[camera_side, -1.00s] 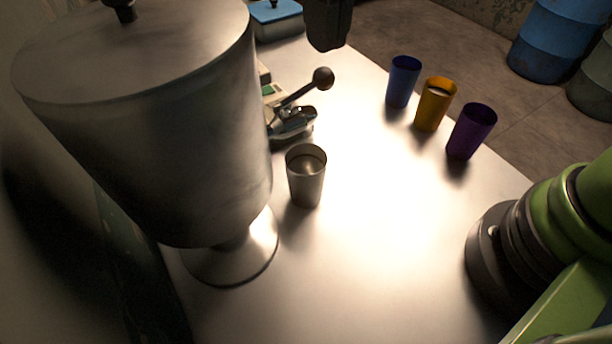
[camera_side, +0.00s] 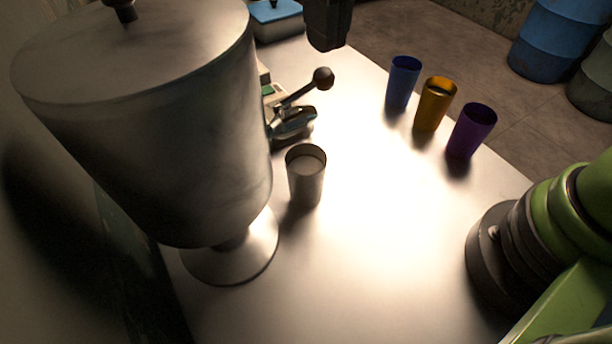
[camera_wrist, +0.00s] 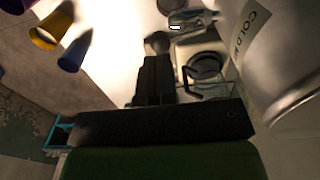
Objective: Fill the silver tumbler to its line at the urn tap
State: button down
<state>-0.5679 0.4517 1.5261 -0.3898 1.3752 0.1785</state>
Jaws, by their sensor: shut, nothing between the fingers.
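The silver tumbler (camera_side: 306,190) stands upright on the table beside the urn (camera_side: 150,140), in front of the metal tap (camera_side: 292,124). Pale liquid shows inside it, below the rim; I cannot make out its line. A lever with a round dark knob (camera_side: 323,78) rises from the tap area. My gripper (camera_side: 327,45) is shut and empty, above and behind the knob in the side view. In the wrist view my dark fingers (camera_wrist: 155,62) point toward the knob (camera_wrist: 158,42); I cannot tell whether they touch it.
A blue cup (camera_side: 403,84), an orange cup (camera_side: 434,108) and a purple cup (camera_side: 471,132) stand along the table's right edge. A blue-lidded box (camera_side: 276,22) sits at the back. The middle of the table (camera_side: 375,210) is clear.

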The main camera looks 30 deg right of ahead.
aim_at(324, 68)
jog(key=shift+f, duration=0.1)
jog(key=shift+f, duration=1.85)
dwell(6.0)
